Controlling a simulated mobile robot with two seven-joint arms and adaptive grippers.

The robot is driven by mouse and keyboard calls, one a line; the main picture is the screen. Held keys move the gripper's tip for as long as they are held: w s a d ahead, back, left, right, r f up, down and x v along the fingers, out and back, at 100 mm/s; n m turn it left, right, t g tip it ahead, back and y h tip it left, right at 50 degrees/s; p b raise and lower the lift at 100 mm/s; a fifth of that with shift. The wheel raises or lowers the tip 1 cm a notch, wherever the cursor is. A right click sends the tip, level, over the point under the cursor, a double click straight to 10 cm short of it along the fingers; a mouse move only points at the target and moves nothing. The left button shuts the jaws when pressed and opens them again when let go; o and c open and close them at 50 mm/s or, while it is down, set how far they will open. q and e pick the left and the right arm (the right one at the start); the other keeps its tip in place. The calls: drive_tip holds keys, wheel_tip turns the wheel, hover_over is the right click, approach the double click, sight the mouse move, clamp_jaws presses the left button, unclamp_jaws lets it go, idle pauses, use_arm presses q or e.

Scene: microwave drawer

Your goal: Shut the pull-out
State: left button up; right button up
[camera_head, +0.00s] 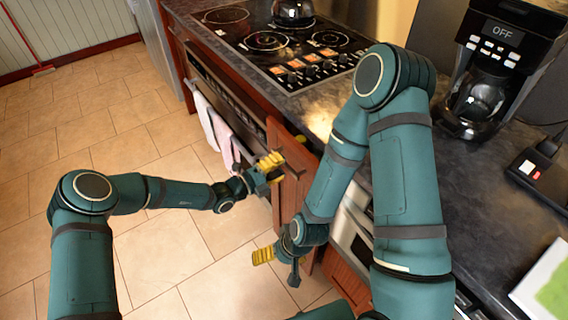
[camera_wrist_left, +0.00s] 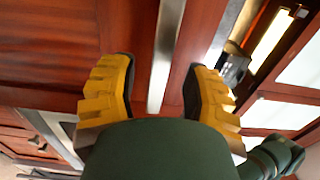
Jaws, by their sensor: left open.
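In the head view, a red-brown wooden front (camera_head: 289,187) stands out below the counter, beside the stove; I cannot tell for sure if it is the pull-out. My left gripper (camera_head: 270,166) is in front of it. In the left wrist view, my left gripper (camera_wrist_left: 160,92) is open, its yellow fingers either side of a pale metal bar (camera_wrist_left: 165,55) running along the wood; touching cannot be told. A pale appliance front (camera_head: 352,232) shows behind my right arm, partly hidden. My right gripper (camera_head: 279,264) hangs low in front of the cabinets; its jaws are unclear.
The stove top (camera_head: 275,42) holds a kettle (camera_head: 293,11). Towels (camera_head: 213,126) hang on the oven front. A coffee maker (camera_head: 500,65) stands on the dark counter (camera_head: 455,180).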

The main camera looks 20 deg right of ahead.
use_arm(q)
drive_tip(key=v, duration=1)
drive_tip(key=s+a+f+m+g+y, duration=0.4)
drive_tip(key=s+a+f+m+y, duration=0.15)
drive_tip(key=s+m, duration=0.5)
drive_tip(key=s+a+f+m+g+y, duration=0.35)
drive_tip(key=s+a+m, duration=0.35)
drive_tip(key=s+m, duration=0.35)
drive_tip(key=a+m+t+y, duration=0.1)
drive_tip(key=a+m, duration=0.1)
drive_tip(key=m, duration=0.3)
drive_tip(key=a+m+t+y, duration=0.1)
drive_tip(key=a+m+y, duration=0.1)
drive_tip(key=m, duration=0.4)
drive_tip(key=a+m+t+y, duration=0.1)
drive_tip(key=m+t, duration=0.1)
drive_tip(key=m, duration=0.3)
drive_tip(key=shift+w+a+m+y, duration=0.3)
drive_tip(key=shift+w+a, duration=0.05)
drive_tip(key=shift+a, duration=0.05)
drive_tip(key=shift+f, duration=0.1)
